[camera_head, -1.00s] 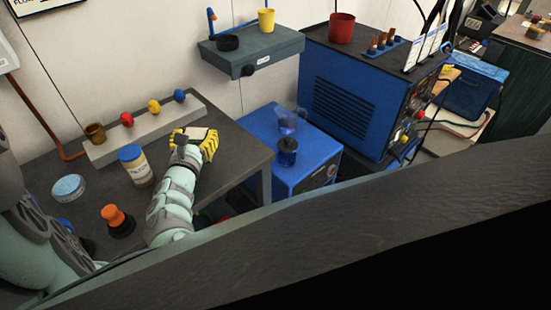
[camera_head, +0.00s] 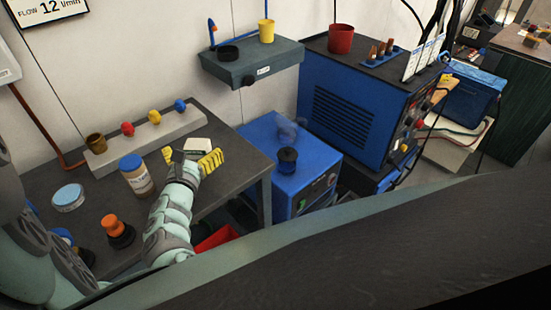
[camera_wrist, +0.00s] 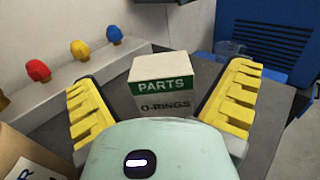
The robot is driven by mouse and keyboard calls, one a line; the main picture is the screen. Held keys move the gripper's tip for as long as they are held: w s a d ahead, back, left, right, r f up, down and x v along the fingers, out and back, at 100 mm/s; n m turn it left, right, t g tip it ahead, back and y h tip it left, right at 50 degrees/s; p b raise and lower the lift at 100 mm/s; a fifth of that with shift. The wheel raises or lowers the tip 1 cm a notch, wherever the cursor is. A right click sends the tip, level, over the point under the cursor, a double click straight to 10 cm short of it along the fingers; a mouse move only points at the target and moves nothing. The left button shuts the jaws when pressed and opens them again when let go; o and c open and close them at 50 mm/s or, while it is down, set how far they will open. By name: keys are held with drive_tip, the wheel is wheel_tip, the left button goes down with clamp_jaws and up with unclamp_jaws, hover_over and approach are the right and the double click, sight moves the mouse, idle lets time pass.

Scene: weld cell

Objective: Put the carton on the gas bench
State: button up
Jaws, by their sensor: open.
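The carton (camera_head: 197,146) is a small white box with a green band. It stands upright on the dark-topped bench (camera_head: 228,150), near its right end. In the wrist view the carton (camera_wrist: 163,88) shows the words PARTS and O-RINGS. My gripper (camera_head: 191,158) is open, its yellow ridged fingers spread on both sides of the carton. In the wrist view there is a clear gap between each finger and the carton. The carton's lower part is hidden behind my wrist. I cannot tell from a label whether this bench is the gas bench.
A grey rail with red, yellow and blue knobs (camera_head: 127,129) runs along the bench's back. A blue-lidded jar (camera_head: 136,175), a round tin (camera_head: 68,197) and an orange-topped item (camera_head: 116,228) stand left. A blue cabinet (camera_head: 318,165) and welding machine (camera_head: 345,100) stand right.

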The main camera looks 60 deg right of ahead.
drive_tip(key=v, duration=1)
drive_tip(key=shift+b, duration=0.35)
drive_tip(key=shift+a, duration=0.1)
